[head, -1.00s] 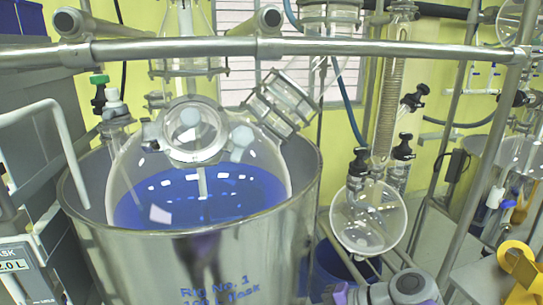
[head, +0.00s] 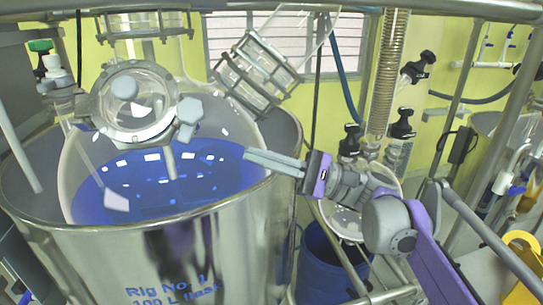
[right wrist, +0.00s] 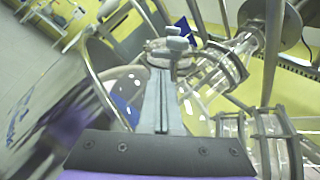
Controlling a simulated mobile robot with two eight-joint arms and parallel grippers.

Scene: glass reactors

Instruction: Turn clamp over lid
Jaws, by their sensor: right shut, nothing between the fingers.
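The round glass lid (head: 126,88) sits on the tilted port of a glass flask (head: 225,125) holding blue liquid. A metal clamp ring (head: 140,134) runs around the lid, with a pale grey knob (head: 188,112) at its right side. In the right wrist view, a grey knob (right wrist: 177,44) shows just beyond the fingertips. My right gripper (head: 248,157) is shut and empty. It points left over the vessel's right rim, to the right of and below the knob, and looks apart from it. My left gripper is not in view.
The steel vessel (head: 245,225) surrounds the flask, its rim close under my right gripper. A clamped glass side port (head: 258,68) stands above the gripper. A round glass flask (head: 345,222) and a blue bucket (head: 328,258) are at the right. A steel rail (head: 420,10) crosses the top.

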